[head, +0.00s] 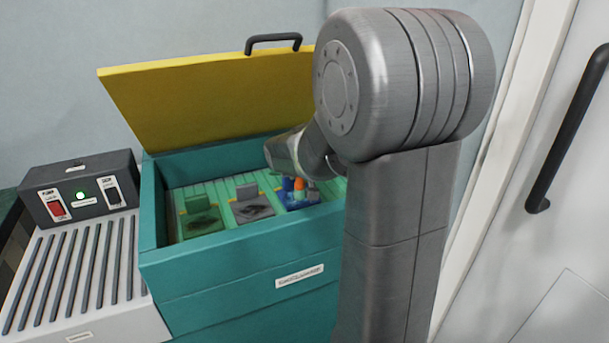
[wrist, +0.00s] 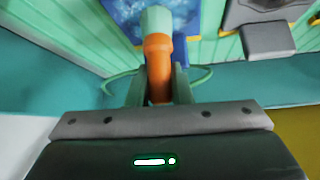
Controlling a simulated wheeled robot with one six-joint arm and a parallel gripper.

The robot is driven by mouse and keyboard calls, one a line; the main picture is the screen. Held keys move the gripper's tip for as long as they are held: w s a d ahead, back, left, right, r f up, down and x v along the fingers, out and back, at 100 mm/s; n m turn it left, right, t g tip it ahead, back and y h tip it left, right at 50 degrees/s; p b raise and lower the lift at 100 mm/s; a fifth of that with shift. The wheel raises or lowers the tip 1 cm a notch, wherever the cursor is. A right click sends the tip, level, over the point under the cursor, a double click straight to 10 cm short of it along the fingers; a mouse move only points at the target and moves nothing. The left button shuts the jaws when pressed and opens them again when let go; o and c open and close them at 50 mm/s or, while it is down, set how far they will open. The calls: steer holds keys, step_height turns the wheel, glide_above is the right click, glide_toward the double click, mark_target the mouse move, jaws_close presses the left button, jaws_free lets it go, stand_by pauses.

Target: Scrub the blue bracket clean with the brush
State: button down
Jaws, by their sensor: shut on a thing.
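The blue bracket (head: 290,203) sits at the right end of a row inside the teal bin. It also shows in the wrist view (wrist: 118,12) with mottled, lighter patches on its face. My gripper (wrist: 159,85) is shut on the orange handle of the brush (wrist: 158,48). The brush's pale green end overlaps the blue bracket in the wrist view; I cannot tell whether it touches. In the head view the orange of the brush (head: 299,184) shows above the bracket. My arm hides part of that corner.
A green bracket (head: 196,204) and a grey bracket (head: 246,191), both with dark smudges, stand left of the blue one. The teal bin (head: 215,265) has walls all round and a raised yellow lid (head: 210,100). A switch box (head: 80,187) stands left.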

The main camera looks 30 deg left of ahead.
steer(key=shift+s+a+f+b, duration=0.2)
steer(key=shift+s+a+b, duration=0.35)
steer(key=shift+b, duration=0.2)
steer(key=shift+s+a+r+b, duration=0.1)
steer(key=shift+s+a+b, duration=0.3)
steer(key=shift+s+b, duration=0.15)
steer(key=shift+w+d+r+p, duration=0.2)
steer(key=shift+w+d+p, duration=0.55)
steer(key=shift+p, duration=0.2)
steer(key=shift+w+d+p, duration=0.75)
steer(key=shift+w+d, duration=0.05)
steer(key=shift+w, duration=0.2)
steer(key=shift+w+d+f, duration=0.2)
steer(key=shift+w+d, duration=0.15)
steer(key=shift+w, duration=0.1)
steer(key=shift+r+p, duration=0.1)
steer(key=shift+p, duration=0.2)
step_height(320, 180, up, 7)
steer(key=p, duration=0.4)
steer(key=shift+p, duration=0.4)
